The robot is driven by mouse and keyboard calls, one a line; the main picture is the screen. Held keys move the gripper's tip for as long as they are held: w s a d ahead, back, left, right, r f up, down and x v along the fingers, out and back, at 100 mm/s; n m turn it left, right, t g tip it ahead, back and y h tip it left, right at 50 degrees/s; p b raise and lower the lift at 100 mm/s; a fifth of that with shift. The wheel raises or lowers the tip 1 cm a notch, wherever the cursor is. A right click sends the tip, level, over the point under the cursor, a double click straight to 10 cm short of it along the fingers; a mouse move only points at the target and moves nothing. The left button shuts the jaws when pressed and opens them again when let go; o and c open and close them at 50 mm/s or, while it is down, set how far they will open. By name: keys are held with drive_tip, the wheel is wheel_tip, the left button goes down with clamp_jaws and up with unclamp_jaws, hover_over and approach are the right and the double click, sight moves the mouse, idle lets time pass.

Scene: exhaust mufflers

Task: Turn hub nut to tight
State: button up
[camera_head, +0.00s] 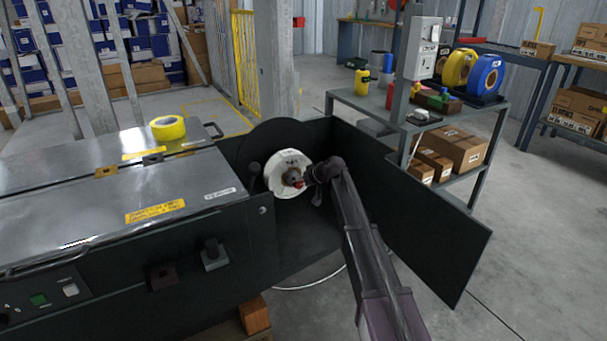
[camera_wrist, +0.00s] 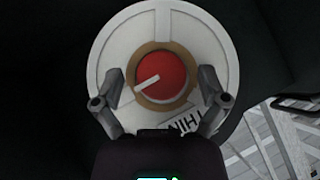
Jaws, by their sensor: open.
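The hub nut is a round red knob (camera_wrist: 166,77) with a white line mark and a tan ring around it, seen face-on in the wrist view. The white line runs from the knob's middle toward the lower left. The nut sits at the centre of a white round hub (camera_wrist: 115,40). In the head view the white hub (camera_head: 280,167) is inside the dark machine bay, and the red nut (camera_head: 298,184) shows only in part. My gripper (camera_wrist: 160,88) is open, with one finger on each side of the nut. I cannot tell whether the fingers touch it.
The dark machine (camera_head: 120,205) fills the left, with a yellow tape roll (camera_head: 167,128) on top. Its open dark panel (camera_head: 420,215) stands right of my arm. A grey shelf table (camera_head: 440,125) with spools and boxes stands behind it. Floor is clear at far right.

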drive_tip(key=s+d+r+m+g+h+p, duration=0.1)
drive_tip(key=s+d+m+g+h+p, duration=0.15)
drive_tip(key=s+d, duration=0.9)
drive_tip(key=s+d+r+m+g+h+p, duration=0.1)
drive_tip(key=s+d+h+p, duration=0.45)
drive_tip(key=s, duration=1.05)
drive_tip(key=s+d+r+m+g+h+p, duration=0.1)
drive_tip(key=s+d+r+g+p, duration=0.1)
drive_tip(key=s+d, duration=1)
wheel_tip(320, 180, up, 37)
drive_tip(key=s+a+p, duration=0.1)
drive_tip(key=a+p, duration=0.1)
drive_tip(key=p, duration=3.6)
drive_tip(key=shift+s, duration=0.3)
drive_tip(key=shift+c, duration=0.2)
